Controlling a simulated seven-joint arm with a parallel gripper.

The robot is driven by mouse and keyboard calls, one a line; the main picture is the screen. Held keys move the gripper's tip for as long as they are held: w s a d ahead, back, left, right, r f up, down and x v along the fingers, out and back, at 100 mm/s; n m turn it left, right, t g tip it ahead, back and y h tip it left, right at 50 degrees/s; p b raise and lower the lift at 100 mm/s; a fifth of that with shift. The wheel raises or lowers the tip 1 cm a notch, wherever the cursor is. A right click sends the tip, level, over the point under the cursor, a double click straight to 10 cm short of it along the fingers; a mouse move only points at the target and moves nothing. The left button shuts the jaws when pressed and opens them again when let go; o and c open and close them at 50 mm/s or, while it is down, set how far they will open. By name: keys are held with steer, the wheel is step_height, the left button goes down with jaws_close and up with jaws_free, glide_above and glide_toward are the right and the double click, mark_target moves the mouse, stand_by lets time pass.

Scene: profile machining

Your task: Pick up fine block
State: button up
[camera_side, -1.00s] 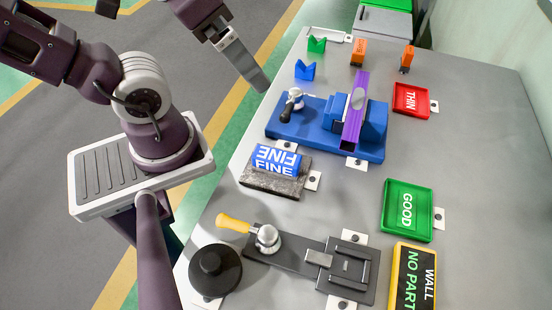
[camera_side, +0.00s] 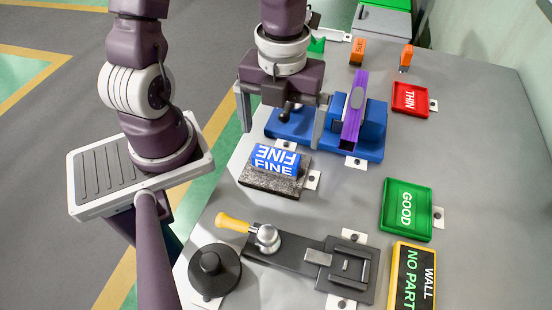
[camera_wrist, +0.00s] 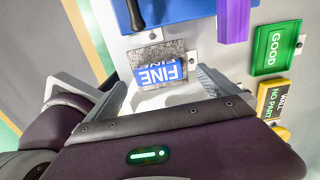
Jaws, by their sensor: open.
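The fine block (camera_side: 276,160) is blue with white "FINE" lettering and sits on a grey speckled stone base (camera_side: 262,181) on the table. My gripper (camera_side: 282,136) is open and empty, pointing down above and behind the block in the side view, in front of the blue vise. Its two fingers are spread wide, one on the left and one on the right. Nothing is between the fingers that I can make out.
The blue vise (camera_side: 372,144) holds a purple bar (camera_side: 353,118). A red THIN tray (camera_side: 411,98), a green GOOD tray (camera_side: 407,209) and a yellow-edged bin (camera_side: 413,280) stand on the right. A toggle clamp fixture (camera_side: 300,258) and a black round knob (camera_side: 214,270) are in front.

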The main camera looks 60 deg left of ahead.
mark_target(276, 155)
steer(key=f, duration=0.4)
steer(key=s+f, duration=0.1)
steer(key=f, duration=0.2)
steer(key=shift+d, duration=0.15)
steer(key=c, duration=1.5)
step_height(276, 155, up, 10)
steer(key=shift+r, duration=0.1)
steer(key=shift+c, duration=0.2)
